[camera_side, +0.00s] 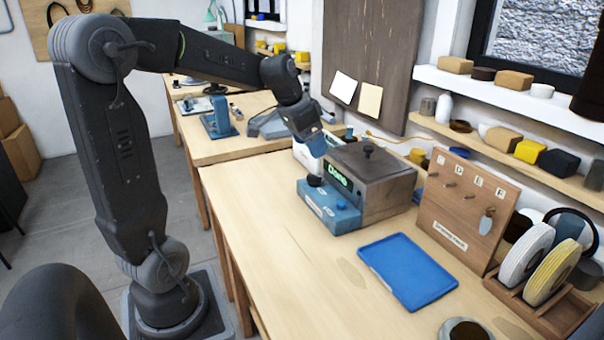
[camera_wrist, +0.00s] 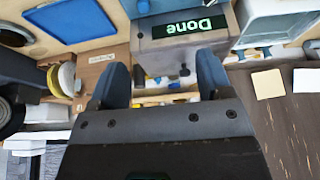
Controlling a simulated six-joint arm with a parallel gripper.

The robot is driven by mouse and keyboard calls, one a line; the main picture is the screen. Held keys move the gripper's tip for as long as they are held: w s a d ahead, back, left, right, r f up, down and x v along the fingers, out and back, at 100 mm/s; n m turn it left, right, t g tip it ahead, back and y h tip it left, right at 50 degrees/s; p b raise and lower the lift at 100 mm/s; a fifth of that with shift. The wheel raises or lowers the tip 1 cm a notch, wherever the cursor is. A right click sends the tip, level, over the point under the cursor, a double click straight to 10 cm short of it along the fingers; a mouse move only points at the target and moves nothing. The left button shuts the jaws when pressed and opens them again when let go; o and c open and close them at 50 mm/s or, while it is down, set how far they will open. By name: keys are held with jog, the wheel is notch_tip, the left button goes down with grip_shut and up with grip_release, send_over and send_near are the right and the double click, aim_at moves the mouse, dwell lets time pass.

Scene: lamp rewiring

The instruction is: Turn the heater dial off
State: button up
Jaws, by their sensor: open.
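The heater (camera_side: 375,178) is a grey-brown box with a knob on its lid and a green lit display reading "Done" (camera_wrist: 182,28), upside down in the wrist view. A blue panel (camera_side: 328,208) at its front carries a black knob (camera_side: 314,180) and a blue knob (camera_side: 341,204). Their small labels are unreadable, so I cannot tell which is the dial or its setting. My gripper (camera_side: 316,146) is above and behind the panel, at the heater's far left side. In the wrist view its blue fingers (camera_wrist: 162,82) are apart with nothing held between them.
An empty blue tray (camera_side: 408,270) lies on the bench in front of the heater. A wooden peg board (camera_side: 466,207) and a rack of spools (camera_side: 540,262) stand to the right. The bench's front left is clear. A wall shelf (camera_side: 520,148) runs behind.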

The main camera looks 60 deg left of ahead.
jog(key=s+d+r, duration=0.1)
jog(key=s+d, duration=0.7)
jog(key=d, duration=0.6)
jog(key=shift+s+t, duration=0.3)
jog(key=shift+s, duration=0.1)
jog(key=shift+c, duration=0.6)
jog(key=shift+m+g, duration=0.5)
jog(key=shift+m, duration=0.3)
jog(key=w+a, duration=0.4)
jog(key=shift+w+a+r, duration=0.15)
jog(key=shift+a+r, duration=0.05)
jog(key=shift+r, duration=0.15)
jog(key=c, duration=0.5)
jog(key=shift+o, duration=0.2)
jog(key=w+a+m+h, duration=0.1)
jog(key=w+a+m, duration=0.1)
jog(key=w+a, duration=0.2)
jog(key=a, duration=0.3)
jog(key=shift+w+g, duration=0.25)
jog(key=shift+g, duration=0.15)
jog(key=m+h, duration=0.2)
jog(key=m, duration=0.3)
send_near(314, 175)
jog(key=x, duration=0.9)
jog(key=shift+d+f, duration=0.15)
